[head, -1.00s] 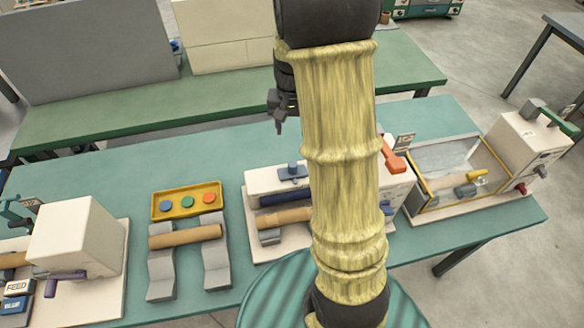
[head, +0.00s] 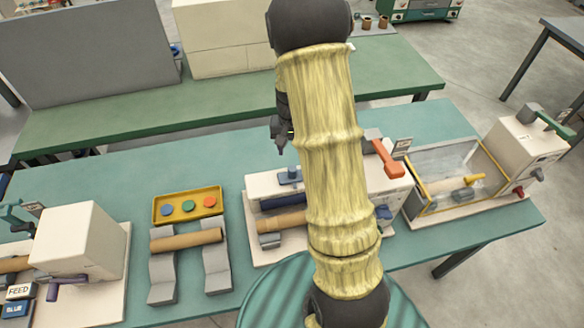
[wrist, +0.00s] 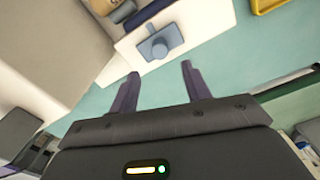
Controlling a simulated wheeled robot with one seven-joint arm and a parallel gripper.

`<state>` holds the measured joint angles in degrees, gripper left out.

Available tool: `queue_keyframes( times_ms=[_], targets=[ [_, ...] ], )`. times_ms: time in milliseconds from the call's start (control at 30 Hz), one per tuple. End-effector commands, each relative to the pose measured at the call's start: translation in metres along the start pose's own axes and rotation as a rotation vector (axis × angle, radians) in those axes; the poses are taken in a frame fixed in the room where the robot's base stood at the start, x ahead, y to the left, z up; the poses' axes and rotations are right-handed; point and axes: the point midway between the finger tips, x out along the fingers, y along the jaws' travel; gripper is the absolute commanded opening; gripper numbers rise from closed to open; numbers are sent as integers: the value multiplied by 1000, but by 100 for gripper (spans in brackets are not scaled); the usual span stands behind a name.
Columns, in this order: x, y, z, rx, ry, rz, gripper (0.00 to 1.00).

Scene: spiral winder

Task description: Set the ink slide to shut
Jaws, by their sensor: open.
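A blue-grey slide knob on a flat plate (head: 289,176), which looks like the ink slide, sits on top of the white middle machine (head: 262,186). It also shows in the wrist view (wrist: 158,48), just beyond my fingertips. My gripper (head: 280,143) hangs above and behind that machine, apart from the knob. In the wrist view my gripper (wrist: 160,70) has its two fingers spread with nothing between them. My arm covers part of the middle machine. The slide's position marks are too small to read.
A yellow tray with coloured discs (head: 168,219) and a wooden roll on grey stands (head: 186,239) lie to the left. A glass-sided bath (head: 440,205) stands right. The teal table behind the machine is clear.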

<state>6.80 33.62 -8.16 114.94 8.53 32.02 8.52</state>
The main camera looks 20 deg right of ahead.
Motion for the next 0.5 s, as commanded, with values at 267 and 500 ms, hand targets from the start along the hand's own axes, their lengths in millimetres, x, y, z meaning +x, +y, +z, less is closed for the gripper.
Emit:
queue_keyframes(
  times_ms=[267,500],
  targets=[
    [46,1,1,2,-4,1,48],
    [80,1,0,1,-3,1,48]
  ],
)
